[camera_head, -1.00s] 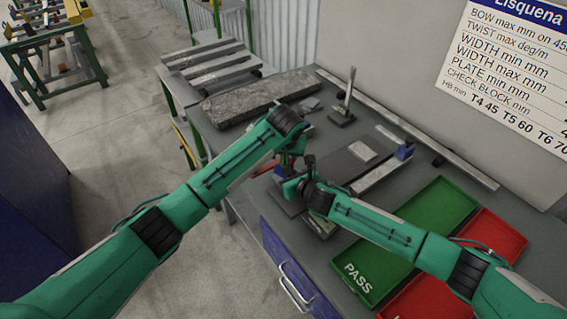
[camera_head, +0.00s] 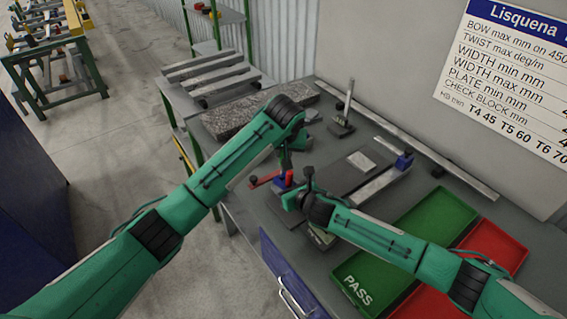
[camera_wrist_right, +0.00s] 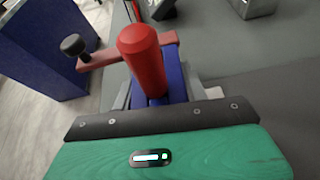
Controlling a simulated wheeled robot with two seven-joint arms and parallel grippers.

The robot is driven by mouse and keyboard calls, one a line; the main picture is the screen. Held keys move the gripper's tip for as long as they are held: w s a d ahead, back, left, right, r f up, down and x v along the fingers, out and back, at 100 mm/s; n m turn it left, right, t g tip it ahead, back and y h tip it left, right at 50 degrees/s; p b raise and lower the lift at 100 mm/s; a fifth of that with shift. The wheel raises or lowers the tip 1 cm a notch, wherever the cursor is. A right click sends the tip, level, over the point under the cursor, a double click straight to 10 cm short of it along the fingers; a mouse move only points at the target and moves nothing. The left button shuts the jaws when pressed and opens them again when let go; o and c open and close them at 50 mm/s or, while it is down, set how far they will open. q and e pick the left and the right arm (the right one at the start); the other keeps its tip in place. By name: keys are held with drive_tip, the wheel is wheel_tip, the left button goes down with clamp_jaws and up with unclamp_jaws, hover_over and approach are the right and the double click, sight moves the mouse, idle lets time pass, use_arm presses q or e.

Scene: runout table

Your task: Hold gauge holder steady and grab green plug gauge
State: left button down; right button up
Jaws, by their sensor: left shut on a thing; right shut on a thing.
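A blue block (camera_head: 284,180) with a red bar (camera_head: 265,180) stands near the table's front edge; I take it for the gauge holder. In the right wrist view a red upright cylinder (camera_wrist_right: 143,58) stands in front of the blue block (camera_wrist_right: 176,78), with the red bar (camera_wrist_right: 98,60) and its black knob to the left. My right gripper (camera_head: 289,194) is shut at the blue block; its fingertips are mostly hidden. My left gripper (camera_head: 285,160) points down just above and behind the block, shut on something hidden. No green plug gauge can be made out.
A green PASS tray (camera_head: 425,222) and a red tray (camera_head: 500,245) lie on the right. A dark plate (camera_head: 340,168) and a grey bar (camera_head: 380,185) lie behind the grippers. A stone slab (camera_head: 245,112) and an upright stand (camera_head: 343,122) are farther back.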

use_arm(q)
wheel_tip(320, 180, up, 4)
drive_tip(key=shift+r, duration=0.15)
use_arm(e)
drive_tip(key=o, duration=1.1)
drive_tip(key=shift+o, duration=0.2)
drive_tip(key=v, duration=1.2)
